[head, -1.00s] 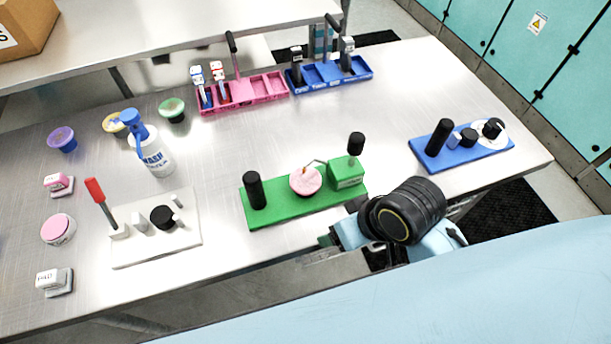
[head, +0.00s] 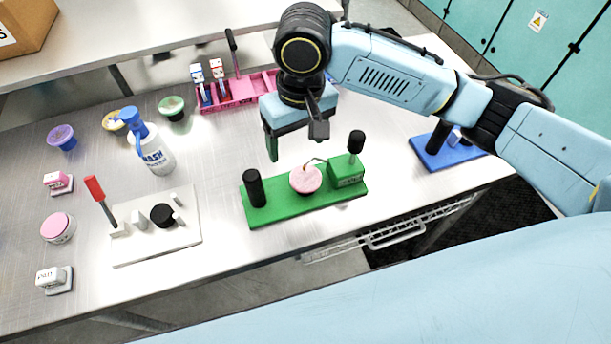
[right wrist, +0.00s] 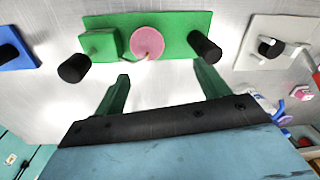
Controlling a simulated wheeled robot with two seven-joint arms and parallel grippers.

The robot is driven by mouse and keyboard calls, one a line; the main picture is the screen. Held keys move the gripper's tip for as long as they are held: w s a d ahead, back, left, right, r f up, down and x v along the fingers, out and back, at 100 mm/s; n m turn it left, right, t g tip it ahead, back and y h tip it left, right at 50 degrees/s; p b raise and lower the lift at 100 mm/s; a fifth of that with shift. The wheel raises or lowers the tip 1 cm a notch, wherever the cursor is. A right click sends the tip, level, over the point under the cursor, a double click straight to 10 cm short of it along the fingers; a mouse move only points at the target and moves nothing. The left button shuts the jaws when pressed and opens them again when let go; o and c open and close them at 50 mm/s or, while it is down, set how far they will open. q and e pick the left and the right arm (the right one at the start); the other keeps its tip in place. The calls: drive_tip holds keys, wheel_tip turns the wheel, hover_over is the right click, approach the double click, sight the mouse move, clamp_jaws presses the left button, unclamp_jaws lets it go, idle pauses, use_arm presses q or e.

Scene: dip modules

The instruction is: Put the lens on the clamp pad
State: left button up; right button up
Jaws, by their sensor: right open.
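I cannot tell for sure which part is the lens or which is the clamp pad. The green board (head: 283,211) carries a black upright cylinder (head: 254,188), a round pink disc (head: 305,180) and a green box (head: 346,170) with a black knob (head: 356,142). A thin bent rod reaches from the box to the disc. My right gripper (head: 295,138) hangs above the table behind the green board, open and empty. In the right wrist view, its green fingers (right wrist: 160,85) are spread, with the pink disc (right wrist: 147,42) beyond them. My left gripper is out of view.
A white board (head: 185,236) with a red-handled part and black cylinder lies left. A blue board (head: 447,160) lies right, partly behind my arm. A pink rack (head: 250,95), spray bottle (head: 155,150) and several small bowls and stamps stand around. Bare table lies between the boards.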

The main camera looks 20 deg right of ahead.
drive_tip(key=w+d+r, duration=0.1)
drive_tip(key=d+r, duration=0.1)
hover_over(306, 178)
drive_tip(key=shift+m+h, duration=0.4)
drive_tip(key=f, duration=0.8)
drive_tip(key=shift+w+f, duration=0.2)
drive_tip(key=shift+w, duration=0.1)
drive_tip(key=shift+s+f, duration=0.2)
drive_tip(key=shift+f, duration=1.15)
drive_tip(key=shift+s+f, duration=0.15)
drive_tip(key=shift+f, duration=1.15)
drive_tip(key=c, duration=0.8)
